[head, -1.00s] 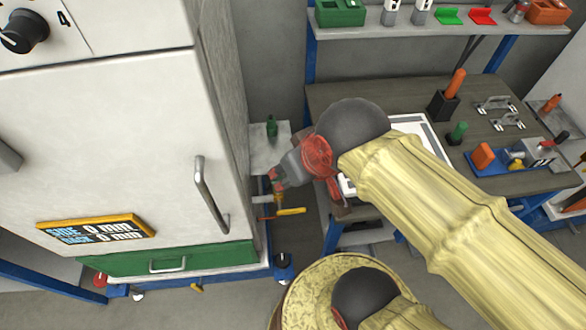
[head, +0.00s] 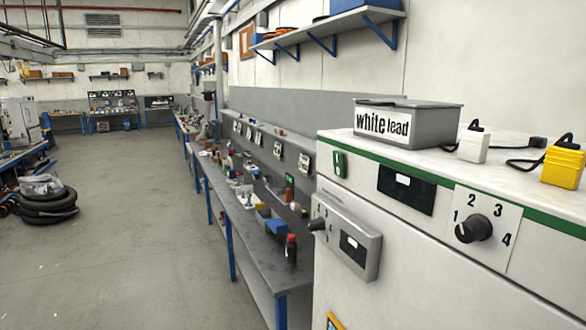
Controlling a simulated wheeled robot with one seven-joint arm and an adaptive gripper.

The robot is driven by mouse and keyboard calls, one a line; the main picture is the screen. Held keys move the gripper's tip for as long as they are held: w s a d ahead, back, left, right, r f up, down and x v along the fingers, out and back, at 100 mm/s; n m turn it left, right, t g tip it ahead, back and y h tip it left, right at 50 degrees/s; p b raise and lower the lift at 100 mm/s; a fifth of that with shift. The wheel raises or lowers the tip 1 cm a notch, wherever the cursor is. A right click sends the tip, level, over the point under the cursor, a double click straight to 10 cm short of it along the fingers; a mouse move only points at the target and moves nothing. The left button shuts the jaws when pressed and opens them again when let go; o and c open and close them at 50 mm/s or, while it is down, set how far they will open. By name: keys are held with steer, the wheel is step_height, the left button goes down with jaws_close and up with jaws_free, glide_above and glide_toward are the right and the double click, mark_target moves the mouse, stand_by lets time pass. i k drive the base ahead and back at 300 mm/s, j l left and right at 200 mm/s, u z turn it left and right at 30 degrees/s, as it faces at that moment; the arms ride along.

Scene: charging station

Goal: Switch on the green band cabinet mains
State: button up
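The green band cabinet (head: 400,270) is white and fills the right side of the head view, with a green stripe (head: 455,208) along its top front edge. At the left of its front is a small green switch (head: 340,164); its position is too small to tell. A dark display window (head: 406,188) sits right of it. Further right a black knob (head: 474,229) stands on a white plate marked 1 to 4. A grey box (head: 350,240) with a small window and a dark side knob (head: 318,224) juts from the front. My gripper is not in view.
On the cabinet top are a grey bin labelled "white lead" (head: 430,125), a white plug (head: 473,146) and a yellow plug (head: 563,164) with black cables. A long cluttered bench (head: 262,240) runs left of the cabinet. Open floor (head: 140,220) lies left, with coiled black hose (head: 48,207).

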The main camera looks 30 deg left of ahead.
mark_target(338, 156)
steer(key=u, duration=1.15)
steer(key=i+j, duration=0.3)
steer(key=i+z, duration=0.05)
steer(key=i, duration=0.05)
